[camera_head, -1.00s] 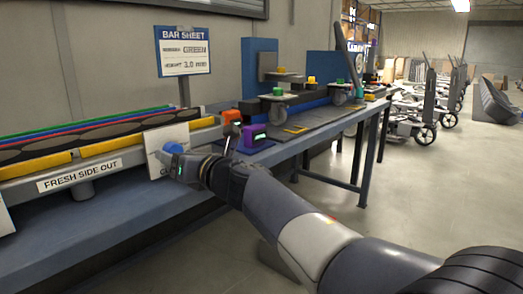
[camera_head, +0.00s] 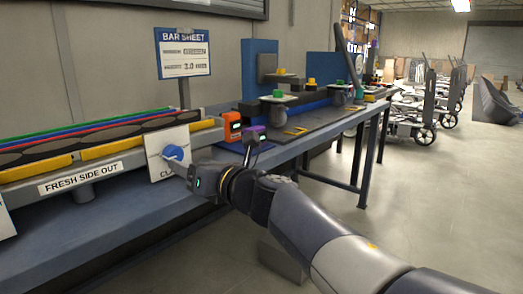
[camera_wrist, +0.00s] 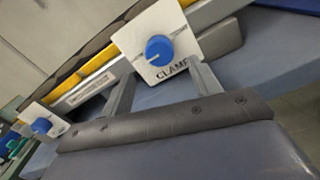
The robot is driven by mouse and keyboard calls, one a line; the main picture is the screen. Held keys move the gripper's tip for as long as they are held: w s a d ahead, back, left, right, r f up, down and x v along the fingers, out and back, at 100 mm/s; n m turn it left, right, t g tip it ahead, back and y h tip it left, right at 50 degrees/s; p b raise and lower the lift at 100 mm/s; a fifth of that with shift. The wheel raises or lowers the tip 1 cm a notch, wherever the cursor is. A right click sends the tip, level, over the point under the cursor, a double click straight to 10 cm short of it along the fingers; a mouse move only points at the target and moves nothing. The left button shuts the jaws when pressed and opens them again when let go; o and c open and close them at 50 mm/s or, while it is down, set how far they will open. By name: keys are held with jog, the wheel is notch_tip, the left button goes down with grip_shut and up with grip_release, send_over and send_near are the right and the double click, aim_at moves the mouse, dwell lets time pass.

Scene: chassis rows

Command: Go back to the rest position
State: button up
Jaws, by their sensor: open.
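My gripper (camera_head: 184,171) is just to the right of a blue knob (camera_head: 173,153) on a white plate marked CLAMP (camera_head: 155,163), at the right end of the bar rack. In the wrist view my gripper (camera_wrist: 160,82) is open, its two fingers apart with nothing between them. The blue knob (camera_wrist: 159,49) shows beyond the fingertips, with a gap in the picture. The right fingertip overlaps the lower edge of the clamp plate (camera_wrist: 148,28); I cannot tell whether they touch.
The rack holds dark bars behind yellow strips (camera_head: 112,147). An orange device (camera_head: 231,127) and a purple device (camera_head: 260,130) stand near my wrist. A dark worktop (camera_head: 325,122) with fixtures lies behind. Another blue knob (camera_wrist: 41,126) is at left. Open floor (camera_head: 440,190) lies right.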

aim_at(176, 156)
jog(key=x, duration=0.5)
jog(key=shift+f, duration=0.1)
jog(key=shift+w+a, duration=0.2)
jog(key=shift+a, duration=0.05)
jog(key=m+p, duration=0.1)
jog(key=m, duration=0.3)
jog(key=shift+s+r+m+p, duration=0.1)
jog(key=shift+r+m+p, duration=0.25)
jog(key=shift+m+p, duration=0.05)
jog(key=m+p, duration=0.3)
jog(key=m, duration=0.3)
jog(key=shift+r+m+p, duration=0.1)
jog(key=shift+m+p, duration=0.2)
jog(key=shift+p, duration=0.1)
jog(key=m+p, duration=0.2)
jog(key=m, duration=0.1)
jog(key=shift+r+m, duration=0.1)
jog(key=shift+m, duration=0.3)
jog(key=m+p, duration=0.3)
jog(key=shift+m, duration=0.3)
jog(key=m+p, duration=0.3)
jog(key=m, duration=0.1)
jog(key=shift+m, duration=0.3)
